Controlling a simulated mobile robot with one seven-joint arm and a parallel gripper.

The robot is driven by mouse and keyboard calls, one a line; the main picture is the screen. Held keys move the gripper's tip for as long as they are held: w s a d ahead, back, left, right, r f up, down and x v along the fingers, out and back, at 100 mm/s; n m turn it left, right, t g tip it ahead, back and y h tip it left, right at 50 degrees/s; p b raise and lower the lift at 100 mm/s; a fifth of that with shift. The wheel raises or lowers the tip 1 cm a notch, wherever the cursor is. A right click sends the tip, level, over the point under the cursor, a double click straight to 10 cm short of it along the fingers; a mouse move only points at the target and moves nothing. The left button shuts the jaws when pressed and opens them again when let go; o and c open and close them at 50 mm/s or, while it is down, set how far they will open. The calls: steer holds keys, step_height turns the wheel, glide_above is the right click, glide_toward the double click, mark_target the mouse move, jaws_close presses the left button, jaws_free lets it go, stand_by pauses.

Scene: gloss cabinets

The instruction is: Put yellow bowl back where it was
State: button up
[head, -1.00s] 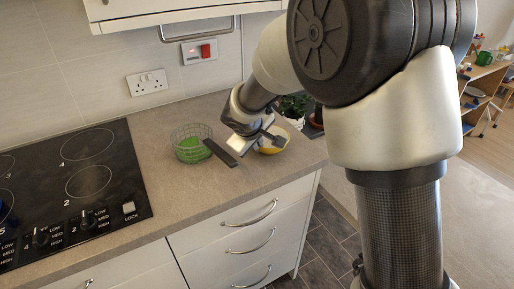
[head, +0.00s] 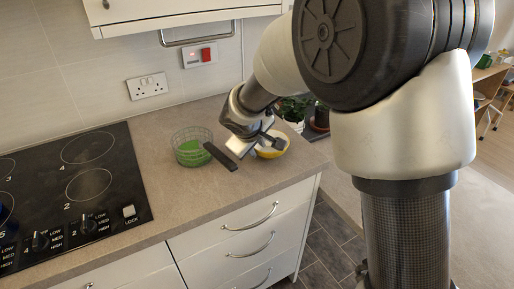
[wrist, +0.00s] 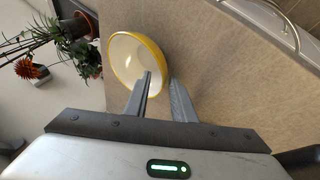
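The yellow bowl (head: 273,152) is on the worktop near its right end, partly hidden by my gripper in the head view. In the wrist view the yellow bowl (wrist: 124,56) shows its pale inside and yellow rim. My gripper (wrist: 161,78) is open, its two fingers apart. In the wrist view, the left fingertip overlaps the bowl's inside and the right one lies just outside the rim. Whether either finger touches the bowl I cannot tell. In the head view my gripper (head: 264,143) is low over the worktop at the bowl.
A clear glass bowl with green inside (head: 188,150) stands left of my gripper. A black hob (head: 75,185) lies farther left. Potted plants (head: 293,110) stand behind the bowl. Drawers (head: 250,225) with handles are below. Free worktop (head: 205,190) lies in front.

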steer(key=d+p+v, duration=0.1)
steer(key=v, duration=1)
steer(key=s+d+r+m+g+h, duration=0.1)
steer(key=s+d+r+m, duration=0.2)
steer(key=s+d, duration=0.35)
steer(key=s+d+r+m, duration=0.3)
steer(key=s+d, duration=0.1)
steer(key=d, duration=0.5)
steer(key=s+d+m+y, duration=0.1)
steer(key=s+d+m, duration=0.2)
steer(key=s, duration=0.9)
steer(key=shift+s+d+m+g+y, duration=0.2)
steer(key=shift+s+m+g+y, duration=0.15)
steer(key=shift+m, duration=0.25)
